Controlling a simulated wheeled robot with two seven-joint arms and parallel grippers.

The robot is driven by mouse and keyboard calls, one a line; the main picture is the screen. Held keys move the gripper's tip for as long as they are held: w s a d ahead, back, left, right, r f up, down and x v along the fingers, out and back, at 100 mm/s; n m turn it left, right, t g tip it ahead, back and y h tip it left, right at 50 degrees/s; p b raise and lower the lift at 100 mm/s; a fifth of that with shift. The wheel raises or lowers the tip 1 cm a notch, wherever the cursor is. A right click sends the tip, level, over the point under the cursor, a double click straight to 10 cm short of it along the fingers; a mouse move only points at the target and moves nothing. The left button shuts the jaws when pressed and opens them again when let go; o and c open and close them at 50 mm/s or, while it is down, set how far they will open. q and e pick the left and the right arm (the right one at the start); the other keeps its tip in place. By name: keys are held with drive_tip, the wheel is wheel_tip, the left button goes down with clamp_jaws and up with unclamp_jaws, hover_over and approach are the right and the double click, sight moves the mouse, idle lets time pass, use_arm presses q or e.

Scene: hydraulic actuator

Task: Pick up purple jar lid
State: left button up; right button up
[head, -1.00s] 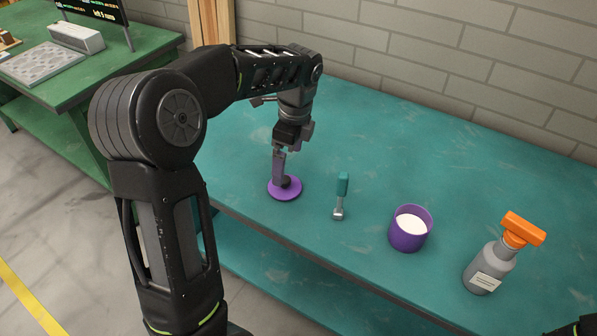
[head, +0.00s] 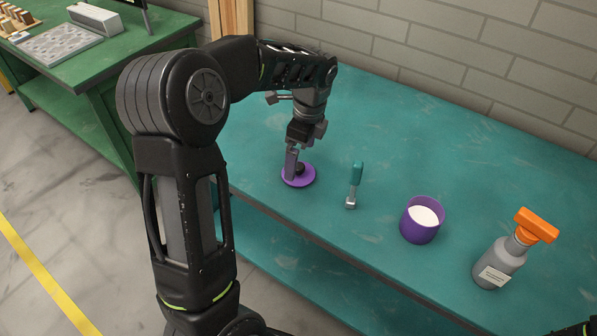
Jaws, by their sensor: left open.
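The purple jar lid (head: 306,181) lies flat on the teal workbench, a round disc with a dark knob in its middle. My left gripper (head: 294,168) points down right at the lid, its fingers beside the knob. It is open, and one finger hides part of the lid. I cannot tell whether the fingers touch the knob. The purple jar (head: 416,232) stands open to the right, with white content inside. Only a dark bit of what may be my right arm shows at the lower right corner; its gripper is out of view.
A teal-handled tool (head: 355,184) lies on the workbench (head: 470,170) between lid and jar. A grey spray bottle with an orange head (head: 497,262) stands at the right. A green table (head: 75,85) is at the left. The back of the workbench is clear.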

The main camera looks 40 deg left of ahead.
sight(299, 165)
use_arm(q)
drive_tip(key=shift+a+f+p, duration=0.15)
drive_tip(key=shift+f+p, duration=0.05)
drive_tip(key=shift+f, duration=1)
drive_tip(key=shift+a+f+p, duration=0.15)
drive_tip(key=shift+f+p, duration=0.05)
drive_tip(key=shift+f, duration=0.95)
drive_tip(key=shift+c, duration=0.2)
drive_tip(key=c, duration=1.3)
drive_tip(key=shift+r, duration=0.1)
wheel_tip(299, 165, up, 10)
drive_tip(key=shift+f+b, duration=0.1)
drive_tip(key=shift+b, duration=0.35)
drive_tip(key=shift+d, duration=0.15)
